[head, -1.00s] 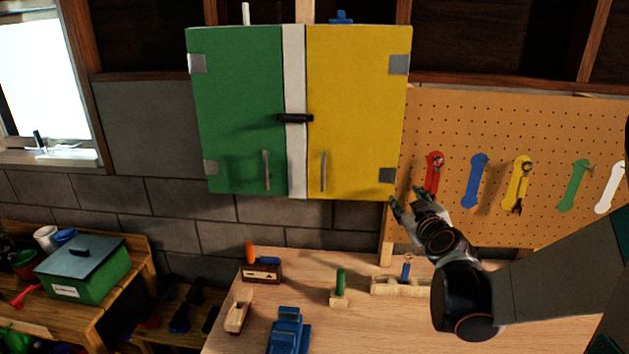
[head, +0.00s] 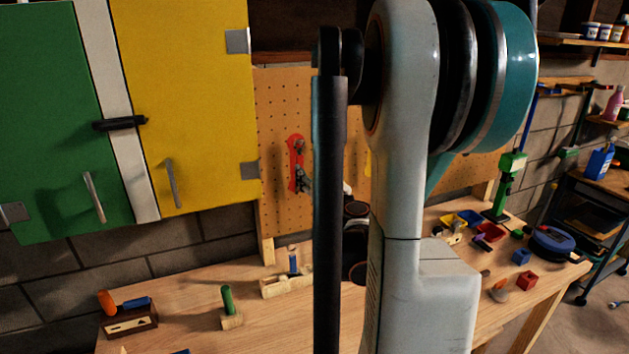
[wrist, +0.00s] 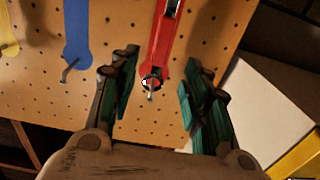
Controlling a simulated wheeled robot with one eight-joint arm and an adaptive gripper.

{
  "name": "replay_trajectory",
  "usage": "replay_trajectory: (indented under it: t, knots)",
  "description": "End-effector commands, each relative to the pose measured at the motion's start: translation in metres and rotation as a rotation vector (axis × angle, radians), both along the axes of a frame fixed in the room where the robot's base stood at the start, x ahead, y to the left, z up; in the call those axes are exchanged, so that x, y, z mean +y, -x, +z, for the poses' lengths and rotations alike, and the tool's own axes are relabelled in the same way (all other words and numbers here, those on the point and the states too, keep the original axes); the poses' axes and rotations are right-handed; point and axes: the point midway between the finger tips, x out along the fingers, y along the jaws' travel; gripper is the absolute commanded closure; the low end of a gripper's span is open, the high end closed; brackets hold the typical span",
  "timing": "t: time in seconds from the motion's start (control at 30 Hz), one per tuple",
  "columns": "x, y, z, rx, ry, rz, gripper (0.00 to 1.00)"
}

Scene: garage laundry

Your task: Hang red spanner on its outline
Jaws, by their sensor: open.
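The red outline (head: 292,163) is on the pegboard, left of my arm in the head view. A red spanner (wrist: 160,45) lies along it in the wrist view. Its ring end appears to sit around the metal hook, though I cannot fully tell spanner from paint. Its far end runs out of the wrist view at the top. My gripper (wrist: 158,82) is open, with one finger pair on each side of the ring end and a gap on both sides. In the head view my arm hides most of the gripper.
A blue outline (wrist: 77,35) with a bare hook is left of the red one in the wrist view. The yellow cabinet door (head: 195,95) is close left of the pegboard (head: 275,110). Below, the workbench (head: 190,335) holds wooden blocks and, at right, coloured bins.

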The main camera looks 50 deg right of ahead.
Motion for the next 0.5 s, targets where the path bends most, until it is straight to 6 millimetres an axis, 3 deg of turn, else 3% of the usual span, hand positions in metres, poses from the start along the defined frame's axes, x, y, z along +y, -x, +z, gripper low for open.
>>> replay_trajectory:
  t: [0.2,0.5]
  knots:
    - [-0.019,-0.037,0.0,0.0,0.0,0.002,0.57]
    - [-0.039,-0.073,0.0,0.0,0.0,0.002,0.57]
